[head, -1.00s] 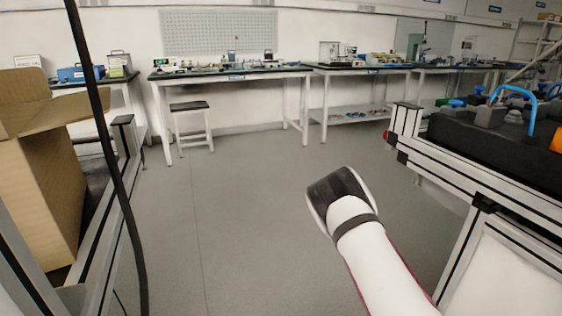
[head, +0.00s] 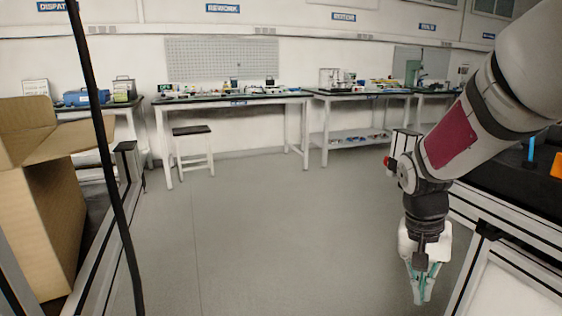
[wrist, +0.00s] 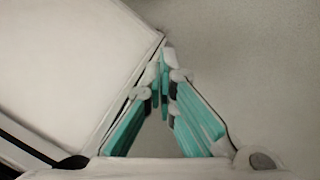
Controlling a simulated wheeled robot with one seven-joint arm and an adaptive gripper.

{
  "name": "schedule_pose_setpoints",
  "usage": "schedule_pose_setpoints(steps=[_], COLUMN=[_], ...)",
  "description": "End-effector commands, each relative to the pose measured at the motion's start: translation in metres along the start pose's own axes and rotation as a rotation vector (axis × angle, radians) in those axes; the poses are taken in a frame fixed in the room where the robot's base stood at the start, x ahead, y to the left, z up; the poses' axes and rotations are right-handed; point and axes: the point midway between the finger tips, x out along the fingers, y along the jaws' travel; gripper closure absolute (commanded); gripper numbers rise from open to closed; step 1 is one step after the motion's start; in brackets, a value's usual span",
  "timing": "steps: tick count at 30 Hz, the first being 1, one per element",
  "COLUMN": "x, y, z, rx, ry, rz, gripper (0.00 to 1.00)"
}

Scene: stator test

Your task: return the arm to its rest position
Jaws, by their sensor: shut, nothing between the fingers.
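My gripper (head: 421,298) hangs at the lower right of the head view, pointing down beside the right-hand workbench. Its teal fingers meet at the tips and hold nothing. They also show in the wrist view (wrist: 165,62), coming together above the grey floor. My arm (head: 475,125) comes in from the upper right and bends down at the wrist, covering part of the bench.
The right-hand bench (head: 525,250) has a pale frame and a black top; its side panel fills the left of the wrist view (wrist: 65,65). An open cardboard box (head: 50,215) stands at left. A stool (head: 192,131) and work tables (head: 235,99) line the back. The middle floor (head: 270,230) is clear.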

Motion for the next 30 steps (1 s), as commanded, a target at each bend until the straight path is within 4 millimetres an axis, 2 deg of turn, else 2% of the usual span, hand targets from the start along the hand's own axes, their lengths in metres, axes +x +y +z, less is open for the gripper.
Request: schedule_pose_setpoints(steps=[1, 6, 12, 18, 21, 30], x=[-0.015, -0.051, -0.079, -0.09, -0.09, -0.083], y=[0.006, 0.023, 0.046, 0.068, 0.076, 0.094], z=[0.015, 0.067, 0.132, 0.193, 0.216, 0.267], rx=[-0.02, -0.116, -0.24, -0.361, -0.406, -0.512], ry=[-0.001, -0.014, -0.014, -0.001, 0.005, 0.027], rz=[-0.025, -0.086, -0.141, -0.176, -0.184, -0.193], gripper=[1.0, 1.0, 1.0, 1.0, 1.0, 1.0])
